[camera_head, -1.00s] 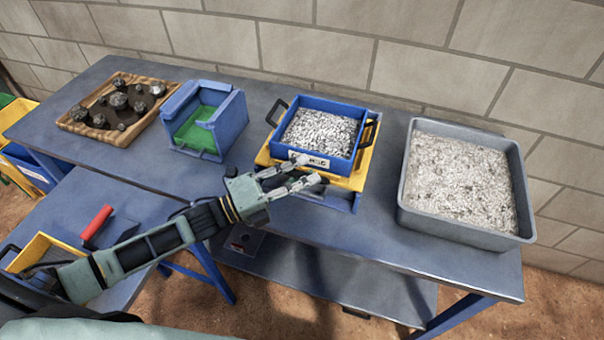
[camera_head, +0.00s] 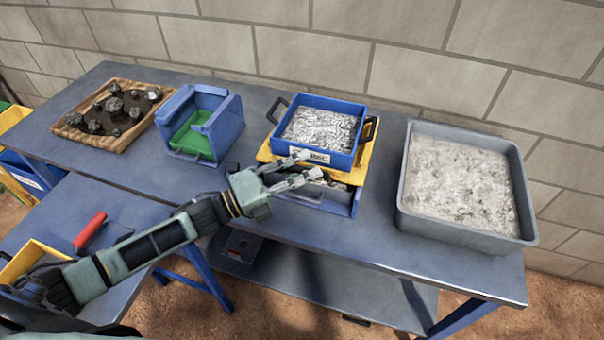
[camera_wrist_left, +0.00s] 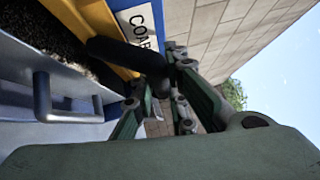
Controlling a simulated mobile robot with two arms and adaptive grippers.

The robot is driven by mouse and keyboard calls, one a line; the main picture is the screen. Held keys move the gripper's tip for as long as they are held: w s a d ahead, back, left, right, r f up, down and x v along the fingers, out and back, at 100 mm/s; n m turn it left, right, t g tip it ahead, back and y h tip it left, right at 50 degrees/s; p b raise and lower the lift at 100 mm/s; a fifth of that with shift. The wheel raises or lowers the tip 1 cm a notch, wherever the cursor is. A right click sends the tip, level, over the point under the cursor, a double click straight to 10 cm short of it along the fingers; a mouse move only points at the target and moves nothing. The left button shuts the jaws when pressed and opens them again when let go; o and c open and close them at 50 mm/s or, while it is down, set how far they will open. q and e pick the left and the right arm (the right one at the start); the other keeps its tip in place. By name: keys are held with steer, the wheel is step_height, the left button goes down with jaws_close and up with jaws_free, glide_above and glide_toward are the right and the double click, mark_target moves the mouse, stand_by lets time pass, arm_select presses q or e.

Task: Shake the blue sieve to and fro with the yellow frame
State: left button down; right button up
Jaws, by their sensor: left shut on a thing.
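The blue sieve (camera_head: 342,161), filled with grey gravel and with black side handles, sits in the yellow frame (camera_head: 264,153) over a blue-grey lower box (camera_head: 355,203). Grey material shows inside this box at the front. My left gripper (camera_head: 309,165) is at the front of the frame. In the left wrist view its fingers (camera_wrist_left: 166,92) are shut on a black bar handle (camera_wrist_left: 125,54) that sticks out from the yellow frame (camera_wrist_left: 92,28). The sieve's white label (camera_wrist_left: 140,25) is just above. My right gripper is not in view.
A grey tray (camera_head: 403,190) of fine gravel stands at right. A blue box with a green inside (camera_head: 222,122) and a wooden tray (camera_head: 75,130) of dark rocks stand at left. A red-handled tool (camera_head: 90,230) lies on the lower left table. A block wall (camera_head: 310,60) is behind.

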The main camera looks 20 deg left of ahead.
arm_select(q)
steer(key=c, duration=2)
jaws_free()
steer(key=shift+f, duration=0.1)
steer(key=v, duration=1.2)
steer(key=shift+s, duration=0.1)
